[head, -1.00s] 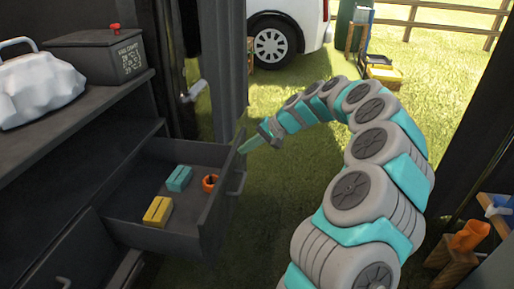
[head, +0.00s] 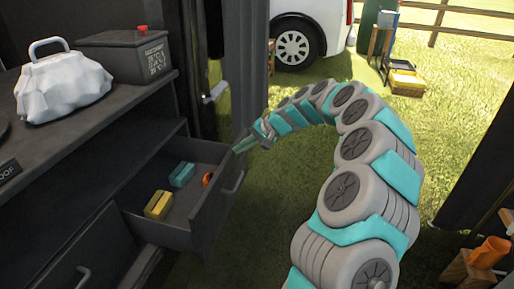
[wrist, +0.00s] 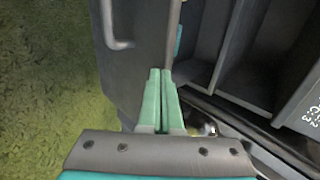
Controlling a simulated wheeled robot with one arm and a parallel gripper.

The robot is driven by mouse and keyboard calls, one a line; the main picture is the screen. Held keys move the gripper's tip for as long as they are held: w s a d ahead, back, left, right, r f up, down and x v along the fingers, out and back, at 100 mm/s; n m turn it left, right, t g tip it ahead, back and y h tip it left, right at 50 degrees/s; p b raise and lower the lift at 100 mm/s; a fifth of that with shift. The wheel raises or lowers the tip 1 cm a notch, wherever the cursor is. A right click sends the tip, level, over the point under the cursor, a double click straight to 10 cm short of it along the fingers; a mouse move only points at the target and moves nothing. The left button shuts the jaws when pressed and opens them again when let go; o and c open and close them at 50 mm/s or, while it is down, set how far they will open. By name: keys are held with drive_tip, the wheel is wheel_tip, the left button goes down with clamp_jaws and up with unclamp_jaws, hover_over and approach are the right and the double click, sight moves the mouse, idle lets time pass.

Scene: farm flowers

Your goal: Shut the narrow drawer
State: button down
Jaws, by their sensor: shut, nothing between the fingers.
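The narrow drawer (head: 212,206) stands partly open, out of the dark cabinet. Its grey front has a bar handle (head: 234,182) and faces right. A yellow block (head: 158,205), a teal block (head: 182,175) and an orange ring-like piece (head: 207,179), partly hidden by the front, lie inside. My gripper (head: 240,147) is shut and empty, its green fingertips at the far upper end of the drawer front. In the wrist view the fingers (wrist: 161,88) are together at the edge of the drawer front (wrist: 143,40); whether they touch it I cannot tell.
A white bag (head: 64,88) and a dark box (head: 126,54) with a red knob stand on the cabinet top (head: 85,116). A lower drawer front (head: 85,255) is at left. A dark post (head: 243,60) stands behind my gripper. Grass (head: 285,200) right of the drawer is clear.

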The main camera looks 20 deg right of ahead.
drive_tip(key=w+a+p, duration=0.1)
drive_tip(key=w+a, duration=0.5)
drive_tip(key=a, duration=0.4)
drive_tip(key=w+a+p, duration=0.2)
drive_tip(key=w+a, duration=0.4)
drive_tip(key=a, duration=0.4)
drive_tip(key=shift+a, duration=0.4)
drive_tip(key=shift+r, duration=0.1)
